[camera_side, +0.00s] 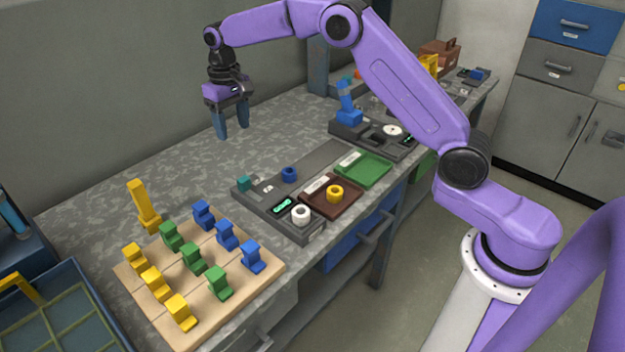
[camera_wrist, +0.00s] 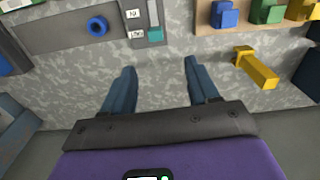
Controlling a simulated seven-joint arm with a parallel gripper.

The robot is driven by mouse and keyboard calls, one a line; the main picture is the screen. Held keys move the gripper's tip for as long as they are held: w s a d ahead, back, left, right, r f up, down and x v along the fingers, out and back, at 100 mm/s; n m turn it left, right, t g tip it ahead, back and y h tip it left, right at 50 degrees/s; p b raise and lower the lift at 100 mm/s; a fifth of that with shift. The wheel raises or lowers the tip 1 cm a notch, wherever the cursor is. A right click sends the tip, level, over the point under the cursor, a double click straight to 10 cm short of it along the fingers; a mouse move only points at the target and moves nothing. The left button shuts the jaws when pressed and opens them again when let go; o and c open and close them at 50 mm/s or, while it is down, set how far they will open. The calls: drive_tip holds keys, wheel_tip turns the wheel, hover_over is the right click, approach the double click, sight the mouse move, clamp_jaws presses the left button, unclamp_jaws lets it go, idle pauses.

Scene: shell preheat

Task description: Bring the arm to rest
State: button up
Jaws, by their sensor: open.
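My gripper (camera_side: 232,130) hangs above the back of the speckled grey worktop (camera_side: 165,165), fingers pointing down. Its two blue fingers are apart, with nothing between them. In the wrist view my gripper (camera_wrist: 159,68) also shows spread fingers, with bare worktop between and beyond them. No object touches the fingers in either view.
A dark device (camera_side: 262,205) bears a blue ring (camera_side: 289,174) and a white ring (camera_side: 301,215). Nearby are a brown tray (camera_side: 317,205) with a yellow ring (camera_side: 335,193) and a green tray (camera_side: 376,174). A wooden board (camera_side: 128,280) holds coloured blocks beside a yellow post (camera_side: 146,205).

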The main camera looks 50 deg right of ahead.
drive_tip(key=s+a+r+n, duration=0.3)
drive_tip(key=s, duration=0.8)
drive_tip(key=s+a+r+n, duration=0.2)
drive_tip(key=s+n, duration=0.1)
drive_tip(key=s, duration=0.7)
drive_tip(key=s+d+f+n, duration=0.1)
drive_tip(key=s+d+n, duration=0.2)
drive_tip(key=s, duration=0.9)
drive_tip(key=s+d+f+n, duration=0.2)
drive_tip(key=s+d, duration=0.4)
drive_tip(key=s, duration=0.6)
drive_tip(key=shift+d+f+n, duration=0.15)
drive_tip(key=shift+d+n, duration=0.25)
drive_tip(key=shift+n, duration=0.1)
drive_tip(key=shift+w, duration=0.1)
